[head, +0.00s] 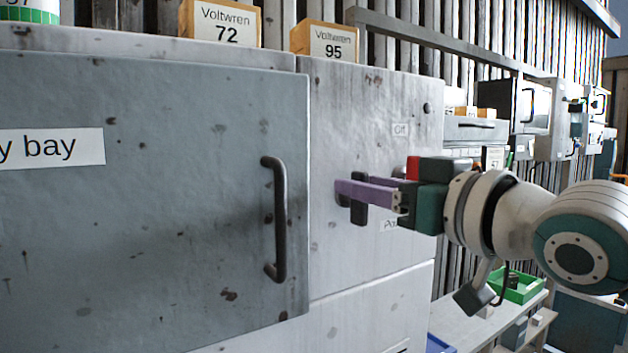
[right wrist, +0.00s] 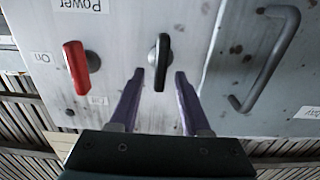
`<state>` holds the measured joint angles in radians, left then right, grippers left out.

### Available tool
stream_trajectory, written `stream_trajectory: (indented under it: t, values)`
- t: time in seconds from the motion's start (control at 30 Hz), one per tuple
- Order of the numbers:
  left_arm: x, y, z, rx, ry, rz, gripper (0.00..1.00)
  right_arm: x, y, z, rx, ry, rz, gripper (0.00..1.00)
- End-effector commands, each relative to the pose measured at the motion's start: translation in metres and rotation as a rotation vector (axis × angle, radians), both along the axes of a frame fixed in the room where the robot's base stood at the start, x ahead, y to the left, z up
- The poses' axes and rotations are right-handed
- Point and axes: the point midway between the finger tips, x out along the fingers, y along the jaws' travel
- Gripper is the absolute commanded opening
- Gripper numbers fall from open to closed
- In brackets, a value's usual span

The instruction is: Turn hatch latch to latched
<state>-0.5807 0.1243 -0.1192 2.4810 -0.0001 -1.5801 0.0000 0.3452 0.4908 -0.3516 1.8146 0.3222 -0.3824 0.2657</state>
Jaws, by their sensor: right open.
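The black hatch latch (right wrist: 161,62) is a short lever on the grey panel beside the hatch door (head: 150,200). It stands lengthwise up the picture in the right wrist view. In the head view the latch (head: 358,198) is partly hidden behind my purple fingers. My right gripper (head: 345,191) is open at the panel. In the right wrist view the fingertips (right wrist: 159,73) lie on either side of the latch's lower part, with gaps showing. I cannot tell how deep the fingers reach. My left gripper is not in view.
A red power switch (right wrist: 76,68) sits on the same panel, close to one finger; it also shows in the head view (head: 412,168). The hatch's dark bar handle (head: 279,220) is on the other side. Voltwren boxes (head: 332,42) stand on top of the housing.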

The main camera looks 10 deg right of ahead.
Motion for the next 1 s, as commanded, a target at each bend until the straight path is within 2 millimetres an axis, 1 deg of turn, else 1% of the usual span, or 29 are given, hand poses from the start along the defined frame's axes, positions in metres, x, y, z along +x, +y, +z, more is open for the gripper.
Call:
stream_trajectory:
  t: [0.13,0.5,0.57,1.0]
  values:
    - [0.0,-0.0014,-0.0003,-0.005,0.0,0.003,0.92,-0.0001,0.0001,-0.0003,0.0,0.0,0.0,0.47]
    - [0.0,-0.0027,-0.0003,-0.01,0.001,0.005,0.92,-0.0004,-0.0001,-0.0004,0.0,0.001,0.0,0.06]
    - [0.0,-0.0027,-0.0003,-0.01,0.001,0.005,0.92,-0.0004,-0.0001,-0.0004,0.0,0.001,0.0,0.0]
    - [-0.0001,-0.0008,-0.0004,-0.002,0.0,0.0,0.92,-0.0005,-0.0002,-0.0004,-0.002,0.0,0.0,0.0]
